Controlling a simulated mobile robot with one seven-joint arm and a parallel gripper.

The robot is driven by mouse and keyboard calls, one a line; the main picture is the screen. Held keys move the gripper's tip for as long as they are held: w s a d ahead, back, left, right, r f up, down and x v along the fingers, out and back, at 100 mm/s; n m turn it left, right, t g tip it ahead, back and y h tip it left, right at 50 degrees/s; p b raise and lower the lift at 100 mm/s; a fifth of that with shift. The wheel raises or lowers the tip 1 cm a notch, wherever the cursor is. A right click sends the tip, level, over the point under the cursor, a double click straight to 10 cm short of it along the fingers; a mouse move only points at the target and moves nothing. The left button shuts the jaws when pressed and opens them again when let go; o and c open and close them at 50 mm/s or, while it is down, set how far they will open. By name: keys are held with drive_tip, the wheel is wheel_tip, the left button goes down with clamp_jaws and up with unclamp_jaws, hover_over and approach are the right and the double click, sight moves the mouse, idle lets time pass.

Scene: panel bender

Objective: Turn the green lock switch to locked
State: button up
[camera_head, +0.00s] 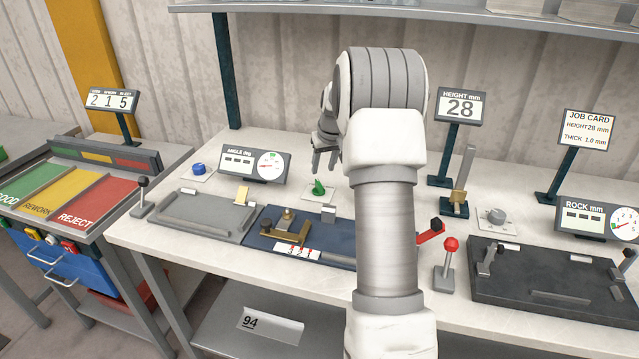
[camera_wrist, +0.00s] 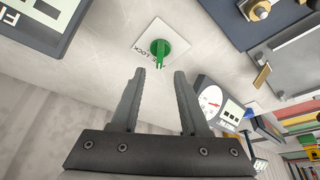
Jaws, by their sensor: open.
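The green lock switch (camera_head: 318,187) is a small green knob on a white plate on the bench, behind the blue fixture. In the wrist view the green switch (camera_wrist: 160,48) sits on its plate, with lettering that ends in LOCK partly readable beside it. My gripper (camera_head: 326,160) is above and just behind the switch in the head view. In the wrist view my gripper (camera_wrist: 160,72) is open and empty, its two fingers pointing toward the switch, with a gap between them and the knob. I cannot tell which setting the switch is at.
The angle display (camera_head: 255,163) with its dial stands left of the switch, and a blue knob (camera_head: 198,169) lies further left. The blue fixture (camera_head: 262,243) is in front. The height display (camera_head: 461,107) and red-knobbed lever (camera_head: 450,262) stand right of my arm.

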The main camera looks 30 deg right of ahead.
sight(319, 184)
drive_tip(key=x, duration=0.8)
drive_tip(key=shift+w+f, duration=0.15)
drive_tip(key=shift+f, duration=0.1)
clamp_jaws()
